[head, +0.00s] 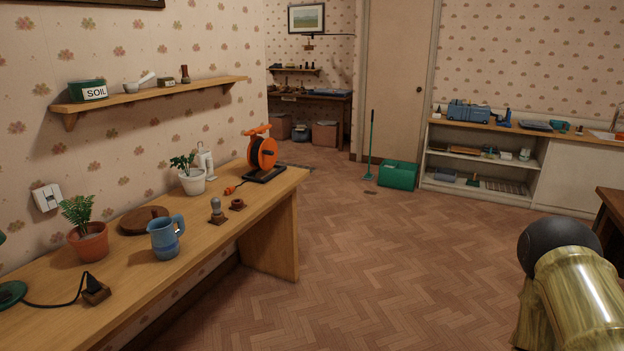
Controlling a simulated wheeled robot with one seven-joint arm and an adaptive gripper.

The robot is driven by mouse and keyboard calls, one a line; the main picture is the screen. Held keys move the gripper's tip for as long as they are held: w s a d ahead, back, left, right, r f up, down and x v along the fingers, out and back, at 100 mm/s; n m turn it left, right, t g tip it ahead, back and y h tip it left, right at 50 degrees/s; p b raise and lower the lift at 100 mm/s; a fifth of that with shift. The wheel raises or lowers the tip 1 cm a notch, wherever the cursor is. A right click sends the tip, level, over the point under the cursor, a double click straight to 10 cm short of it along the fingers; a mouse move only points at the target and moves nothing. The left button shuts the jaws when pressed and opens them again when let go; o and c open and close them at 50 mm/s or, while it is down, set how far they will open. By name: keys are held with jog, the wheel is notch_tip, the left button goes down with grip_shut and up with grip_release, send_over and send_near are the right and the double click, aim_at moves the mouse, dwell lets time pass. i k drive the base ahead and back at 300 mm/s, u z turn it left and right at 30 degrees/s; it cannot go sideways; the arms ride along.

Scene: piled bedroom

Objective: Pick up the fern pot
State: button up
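A fern in a terracotta pot (89,245) stands upright on the wooden table at the left, near the wall. Its feathery green leaves lean to the left. The blue mug stands to its right and a round wooden board lies just behind it. My gripper is not in view. Part of what looks like my arm shows at the lower right, far from the fern pot.
The wooden table (140,306) also bears a blue mug (164,240), a round board (143,219), a white-potted plant (192,180), an orange cable reel (262,153) and a corded plug (95,292). A shelf (150,93) hangs above. The parquet floor (380,260) is clear.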

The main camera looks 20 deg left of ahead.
aim_at(88, 240)
jog(key=u, duration=0.85)
jog(key=i, duration=0.85)
jog(key=u, duration=0.95)
